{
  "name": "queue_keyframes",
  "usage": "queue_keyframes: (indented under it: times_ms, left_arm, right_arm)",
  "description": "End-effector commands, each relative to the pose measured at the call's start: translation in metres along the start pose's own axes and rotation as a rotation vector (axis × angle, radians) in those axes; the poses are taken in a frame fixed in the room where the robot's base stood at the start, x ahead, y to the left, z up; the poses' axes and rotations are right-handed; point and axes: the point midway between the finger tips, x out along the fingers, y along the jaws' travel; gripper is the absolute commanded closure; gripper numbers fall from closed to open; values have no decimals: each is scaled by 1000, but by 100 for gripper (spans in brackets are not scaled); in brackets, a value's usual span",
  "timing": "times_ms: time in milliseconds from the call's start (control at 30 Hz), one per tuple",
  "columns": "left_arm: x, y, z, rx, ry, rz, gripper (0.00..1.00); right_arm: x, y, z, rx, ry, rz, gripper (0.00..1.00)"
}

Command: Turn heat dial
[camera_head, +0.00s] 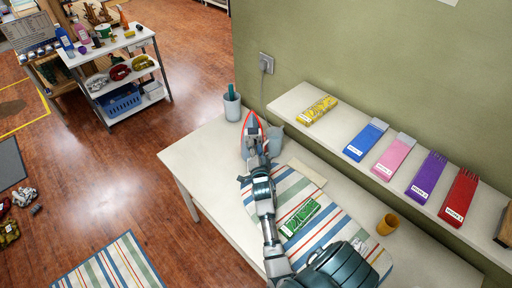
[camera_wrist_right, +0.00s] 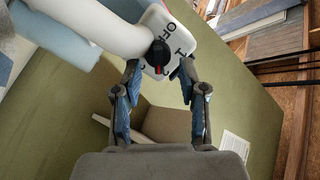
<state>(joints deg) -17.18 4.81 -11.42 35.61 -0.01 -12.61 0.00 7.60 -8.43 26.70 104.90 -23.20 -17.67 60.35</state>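The iron (camera_head: 262,123) has a red rim and stands at the far end of the ironing table, by the wall. In the right wrist view its white housing (camera_wrist_right: 181,30) bears a black heat dial (camera_wrist_right: 159,51) with a red mark and the printed word OFF beside numbers. My right gripper (camera_wrist_right: 160,70) is open, with one finger on each side of the dial; I cannot tell whether they touch it. In the head view the right gripper (camera_head: 252,150) is at the iron and hides part of it. My left gripper is not in view.
A wall shelf (camera_head: 285,100) with coloured packs runs along the right. A wall socket (camera_head: 266,62) holds a plug.

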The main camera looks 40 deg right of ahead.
Motion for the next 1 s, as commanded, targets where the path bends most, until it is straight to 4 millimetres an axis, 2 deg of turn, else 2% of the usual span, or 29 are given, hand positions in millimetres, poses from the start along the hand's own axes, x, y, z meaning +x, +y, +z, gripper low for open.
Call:
queue_keyframes:
  times_ms: [333, 700, 833, 1000]
  left_arm:
    - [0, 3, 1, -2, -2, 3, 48]
    - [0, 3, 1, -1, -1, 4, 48]
    - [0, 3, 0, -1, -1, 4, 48]
    - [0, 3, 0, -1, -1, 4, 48]
  right_arm:
    - [-3, 0, 0, 0, 1, -1, 49]
    - [-61, 0, 2, 0, -1, 0, 49]
    - [-72, 0, 2, -1, 0, 0, 49]
    - [-75, 0, 2, -1, 0, 0, 49]
